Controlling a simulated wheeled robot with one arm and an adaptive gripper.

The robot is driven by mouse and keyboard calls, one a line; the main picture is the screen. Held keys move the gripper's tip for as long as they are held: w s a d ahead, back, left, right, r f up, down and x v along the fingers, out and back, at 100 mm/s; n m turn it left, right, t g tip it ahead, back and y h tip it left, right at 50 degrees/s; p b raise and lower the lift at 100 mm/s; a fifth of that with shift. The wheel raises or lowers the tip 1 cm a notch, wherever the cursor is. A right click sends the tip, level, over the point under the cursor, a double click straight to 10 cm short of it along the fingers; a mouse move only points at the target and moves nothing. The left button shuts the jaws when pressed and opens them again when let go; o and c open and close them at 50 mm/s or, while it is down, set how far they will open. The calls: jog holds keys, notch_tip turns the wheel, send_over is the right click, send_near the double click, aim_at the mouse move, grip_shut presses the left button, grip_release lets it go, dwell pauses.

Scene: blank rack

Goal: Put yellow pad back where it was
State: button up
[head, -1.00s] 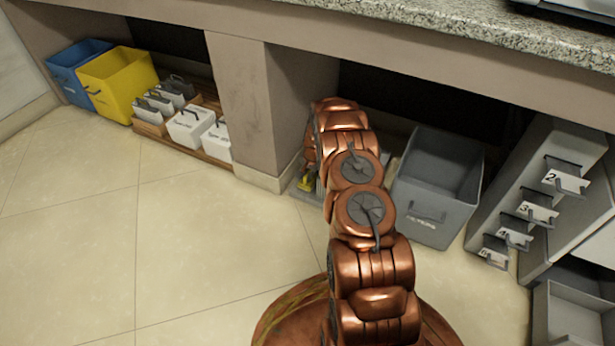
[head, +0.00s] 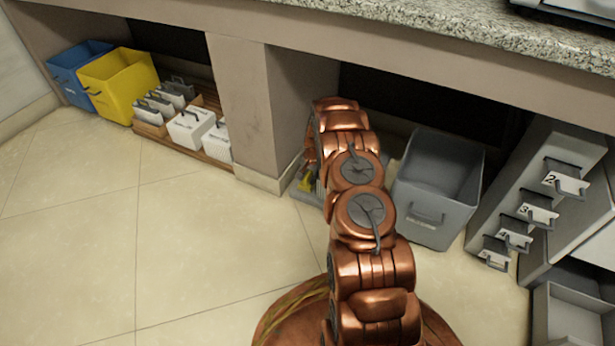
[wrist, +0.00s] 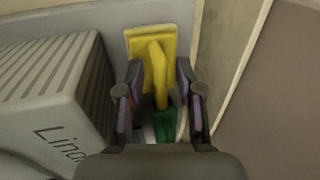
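The yellow pad (wrist: 142,42) stands in the upper middle of the wrist view, a flat plate with a raised handle facing me. It sits close to a pale grey wall or panel. My gripper (wrist: 160,68) has its two fingers on either side of the yellow handle, with gaps visible between fingers and handle. It looks open and not closed on it. A green item (wrist: 165,126) lies below the handle between the fingers. In the head view a small yellow part (head: 306,183) shows beside my arm, low by the pillar. My arm hides the gripper there.
A ribbed light box (wrist: 55,95) with partly readable lettering stands close left of the gripper. A pale upright edge (wrist: 240,70) is at right. In the head view a grey bin (head: 440,185) stands right of my arm, and a pillar (head: 245,105) left. The floor at left is clear.

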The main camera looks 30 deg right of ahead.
aim_at(313, 187)
notch_tip(313, 187, up, 11)
jog(key=s+p, duration=0.2)
jog(key=p, duration=0.2)
jog(key=shift+d, duration=0.4)
jog(key=shift+s+d+r, duration=0.1)
jog(key=shift+s, duration=0.05)
